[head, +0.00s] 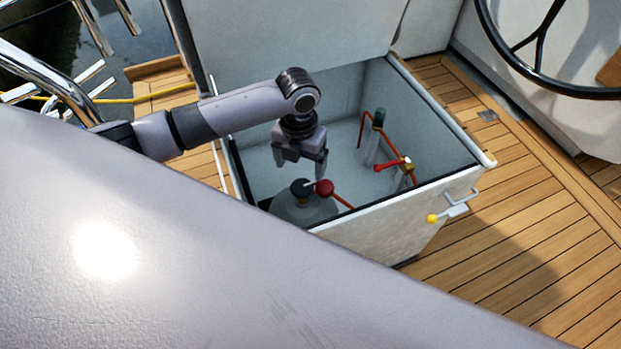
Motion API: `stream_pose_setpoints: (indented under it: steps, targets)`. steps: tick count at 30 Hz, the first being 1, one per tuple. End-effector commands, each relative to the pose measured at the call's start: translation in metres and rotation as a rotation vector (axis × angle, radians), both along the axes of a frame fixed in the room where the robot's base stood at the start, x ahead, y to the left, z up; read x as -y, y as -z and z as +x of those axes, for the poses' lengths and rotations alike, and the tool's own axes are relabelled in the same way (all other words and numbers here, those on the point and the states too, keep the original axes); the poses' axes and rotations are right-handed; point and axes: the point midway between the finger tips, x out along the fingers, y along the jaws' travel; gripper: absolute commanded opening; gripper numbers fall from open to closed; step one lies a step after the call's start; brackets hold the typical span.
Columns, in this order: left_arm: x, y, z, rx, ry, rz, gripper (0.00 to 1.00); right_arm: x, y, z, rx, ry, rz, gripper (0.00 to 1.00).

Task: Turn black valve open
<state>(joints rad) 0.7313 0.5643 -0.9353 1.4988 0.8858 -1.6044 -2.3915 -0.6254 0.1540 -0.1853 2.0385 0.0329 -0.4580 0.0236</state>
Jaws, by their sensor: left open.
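The black valve (302,187) is a round dark knob on top of a grey cylinder (290,210) inside the open locker. A red round knob (325,187) sits just right of it, with an orange hose leading off. My left gripper (300,168) reaches into the locker from the left and points down. Its fingers are apart with nothing between them. In the picture it is just above the black valve; the exact gap is hard to tell. The lower cylinder is hidden by the locker's front wall. My right gripper is not in view.
The white locker (400,217) has raised walls around the cylinder, and its lid (290,40) stands open behind. Orange pipe with a red lever (392,164) runs along the right inside. A steering wheel (540,50) is upper right.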

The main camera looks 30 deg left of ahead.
Motion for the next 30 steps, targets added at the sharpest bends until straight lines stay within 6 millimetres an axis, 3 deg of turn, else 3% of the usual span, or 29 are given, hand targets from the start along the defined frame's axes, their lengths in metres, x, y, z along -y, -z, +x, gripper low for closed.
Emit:
stream_pose_setpoints:
  steps: [1, 5, 16, 28, 29, 30]
  targets:
    - [0.0, 0.006, 0.0, 0.001, 0.0, 0.0, 0.86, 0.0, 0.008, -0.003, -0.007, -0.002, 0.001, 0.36]
    - [0.0, 0.015, 0.0, 0.0, -0.001, -0.001, 0.86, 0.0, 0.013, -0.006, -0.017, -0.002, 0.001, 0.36]
    - [0.001, 0.068, 0.0, 0.0, -0.002, -0.001, 0.86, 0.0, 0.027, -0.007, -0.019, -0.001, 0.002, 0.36]
    - [0.0, 0.077, 0.0, 0.003, -0.001, -0.001, 0.86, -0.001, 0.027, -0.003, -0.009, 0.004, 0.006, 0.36]
    - [0.0, 0.077, 0.0, 0.003, -0.001, -0.001, 0.83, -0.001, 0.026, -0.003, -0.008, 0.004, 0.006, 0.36]
    - [0.0, 0.077, 0.0, 0.003, -0.001, -0.001, 0.7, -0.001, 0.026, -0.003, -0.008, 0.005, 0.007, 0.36]
